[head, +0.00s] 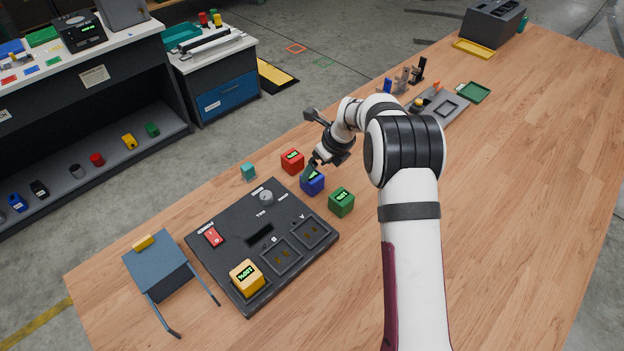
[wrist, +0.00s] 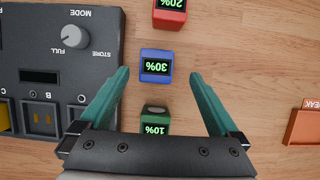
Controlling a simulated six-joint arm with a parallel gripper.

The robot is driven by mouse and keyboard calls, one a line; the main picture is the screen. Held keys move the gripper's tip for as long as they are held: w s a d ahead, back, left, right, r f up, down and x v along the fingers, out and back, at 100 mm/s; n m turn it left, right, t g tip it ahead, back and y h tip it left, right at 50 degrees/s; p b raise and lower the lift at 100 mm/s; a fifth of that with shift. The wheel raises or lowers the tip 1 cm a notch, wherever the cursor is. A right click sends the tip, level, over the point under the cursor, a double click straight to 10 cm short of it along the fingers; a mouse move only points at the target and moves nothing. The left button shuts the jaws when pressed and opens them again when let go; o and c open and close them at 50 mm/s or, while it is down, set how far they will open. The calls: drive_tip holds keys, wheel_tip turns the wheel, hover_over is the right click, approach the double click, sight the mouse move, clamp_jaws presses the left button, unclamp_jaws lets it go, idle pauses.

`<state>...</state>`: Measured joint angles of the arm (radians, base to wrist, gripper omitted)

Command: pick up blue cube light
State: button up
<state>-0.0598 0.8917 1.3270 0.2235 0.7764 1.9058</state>
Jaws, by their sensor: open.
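The blue cube (head: 313,184) rests on the wooden table beside the dark panel, between a red cube and a green cube. In the wrist view the blue cube (wrist: 156,66) shows a lit display reading 30%, upside down. My gripper (head: 312,167) is right over the blue cube in the head view and hides part of its top. In the wrist view the teal fingers of my gripper (wrist: 160,74) are spread wide, with the blue cube in line between their tips and nothing held. I cannot tell the exact height gap.
The red cube (head: 292,161) and green cube (head: 341,202) stand close on either side. The dark panel (head: 225,262) has a knob, a red switch and sockets; a yellow cube (head: 246,277) sits on it.

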sight(312, 176)
drive_tip(key=x, duration=0.5)
drive_tip(key=shift+s+a+f, duration=0.15)
drive_tip(key=shift+a+f, duration=0.05)
clamp_jaws()
